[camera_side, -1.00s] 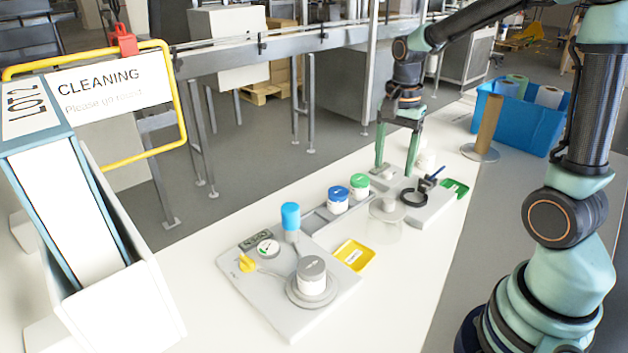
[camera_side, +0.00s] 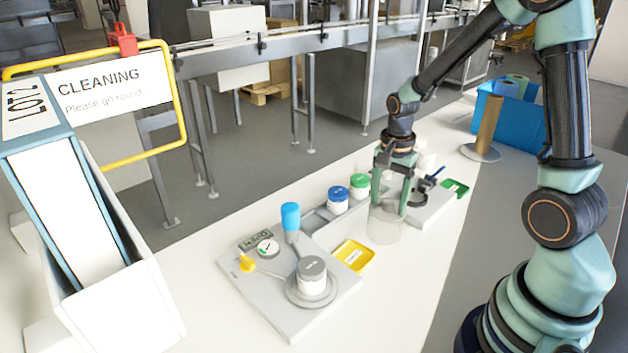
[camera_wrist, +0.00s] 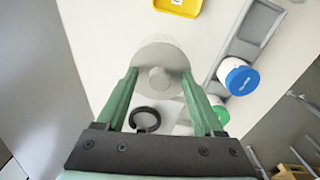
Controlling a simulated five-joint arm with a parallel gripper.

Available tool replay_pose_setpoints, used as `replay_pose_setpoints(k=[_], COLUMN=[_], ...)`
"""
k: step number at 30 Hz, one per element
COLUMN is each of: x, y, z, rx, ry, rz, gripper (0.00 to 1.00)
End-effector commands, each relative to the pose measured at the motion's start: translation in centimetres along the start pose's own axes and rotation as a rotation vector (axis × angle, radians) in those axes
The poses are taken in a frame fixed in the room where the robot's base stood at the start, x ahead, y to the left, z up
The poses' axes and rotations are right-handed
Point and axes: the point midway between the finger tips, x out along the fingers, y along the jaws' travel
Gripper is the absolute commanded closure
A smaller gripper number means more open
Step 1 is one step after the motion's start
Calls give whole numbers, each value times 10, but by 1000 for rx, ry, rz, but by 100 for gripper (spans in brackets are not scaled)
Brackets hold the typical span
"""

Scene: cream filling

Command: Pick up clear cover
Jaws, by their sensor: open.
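The clear cover (camera_side: 384,228) is a see-through cylinder standing upright on the white table, right of the yellow tray. In the wrist view its round top with a knob (camera_wrist: 160,80) shows between my fingers. My gripper (camera_side: 389,208) is open and points down over the cover, with one finger on each side of the knob. In the wrist view the fingertips of my gripper (camera_wrist: 160,72) reach over the cover's top. I cannot tell whether the fingers touch it.
A grey rack holds a blue-lidded jar (camera_side: 338,200) and a green-lidded jar (camera_side: 359,186) close left of my gripper. A yellow tray (camera_side: 353,255) and a grey station with a grey-lidded jar (camera_side: 312,275) lie nearer. A black ring clamp (camera_wrist: 145,119) and green piece (camera_side: 457,188) are behind.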

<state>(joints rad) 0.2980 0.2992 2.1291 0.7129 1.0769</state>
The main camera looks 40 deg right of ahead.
Motion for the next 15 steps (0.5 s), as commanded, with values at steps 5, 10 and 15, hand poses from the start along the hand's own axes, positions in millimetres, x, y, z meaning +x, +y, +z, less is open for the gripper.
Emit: replay_pose_setpoints(k=[5, 10, 15], x=[0, 0, 0], y=[0, 0, 0], z=[0, 0, 0], rx=[0, 0, 0], ry=[0, 0, 0], rz=[0, 0, 0], gripper=[65, 100, 100])
